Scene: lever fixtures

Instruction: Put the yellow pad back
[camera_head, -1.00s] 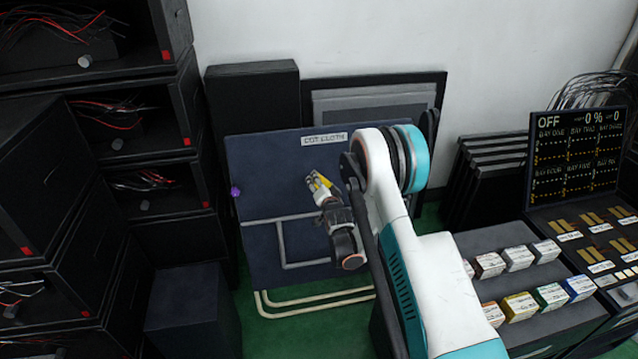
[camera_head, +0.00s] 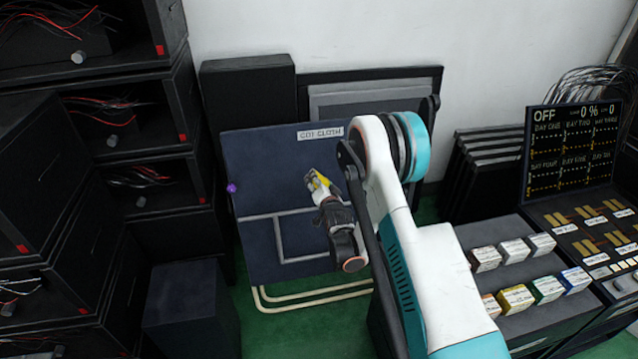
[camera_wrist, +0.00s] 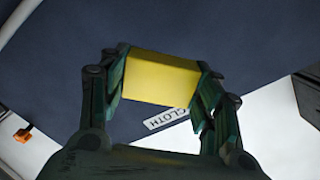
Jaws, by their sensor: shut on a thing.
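My gripper (camera_head: 316,180) is shut on the yellow pad (camera_wrist: 162,78), which spans the gap between its fingers in the wrist view. In the head view only a small yellow part of the pad (camera_head: 322,181) shows between the fingers. The gripper is in front of a dark blue board (camera_head: 262,170) labelled "COT CLOTH". The label also shows beyond the pad in the wrist view. I cannot tell the distance from pad to board.
A stepped rack at right holds two rows of small labelled blocks, with a yellow one (camera_head: 515,299) in the front row. A control panel (camera_head: 573,150) reading "OFF" stands beyond. Black wire-filled boxes (camera_head: 140,178) are stacked at left. Pale tubing (camera_head: 315,297) lies below the board.

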